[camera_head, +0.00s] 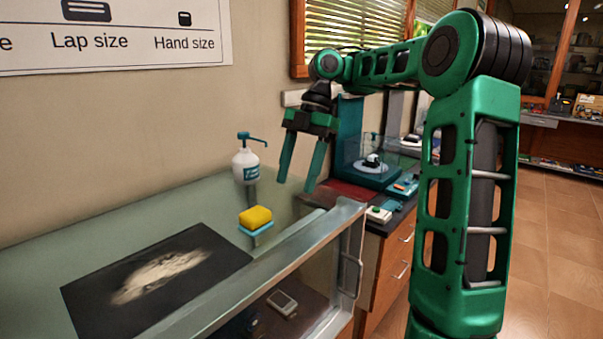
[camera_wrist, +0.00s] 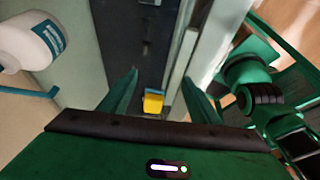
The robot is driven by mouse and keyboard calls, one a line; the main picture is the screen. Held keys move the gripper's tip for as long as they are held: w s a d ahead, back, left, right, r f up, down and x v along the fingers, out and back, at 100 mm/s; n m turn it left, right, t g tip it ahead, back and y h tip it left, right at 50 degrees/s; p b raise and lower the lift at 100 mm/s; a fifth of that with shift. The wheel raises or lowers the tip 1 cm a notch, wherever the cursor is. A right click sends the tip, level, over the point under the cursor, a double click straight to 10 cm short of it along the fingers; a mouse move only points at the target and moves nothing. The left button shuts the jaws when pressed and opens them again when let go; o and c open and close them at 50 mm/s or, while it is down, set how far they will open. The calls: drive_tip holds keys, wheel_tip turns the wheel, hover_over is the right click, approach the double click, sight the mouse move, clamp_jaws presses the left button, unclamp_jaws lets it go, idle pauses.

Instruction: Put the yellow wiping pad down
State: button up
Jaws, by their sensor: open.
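The yellow wiping pad (camera_head: 255,217), with a light blue lower layer, lies on the glass top of the display case (camera_head: 105,217), right of the dark mat. My gripper (camera_head: 296,185) is open and empty, fingers pointing down, above and to the right of the pad in the head view. In the wrist view the pad (camera_wrist: 153,104) shows between the two spread fingers of my gripper (camera_wrist: 160,80), beyond their tips and apart from them.
A white pump bottle (camera_head: 246,164) stands on the case behind the pad; it also shows in the wrist view (camera_wrist: 30,42). The dark mat (camera_head: 155,277) with a pale smear lies left of the pad. A metal rail (camera_head: 260,270) edges the case. A teal device (camera_head: 368,165) stands on the right-hand cabinet.

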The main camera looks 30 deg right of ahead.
drive_tip(key=shift+w+d, duration=0.3)
drive_tip(key=shift+d, duration=0.65)
drive_tip(key=shift+s, duration=0.1)
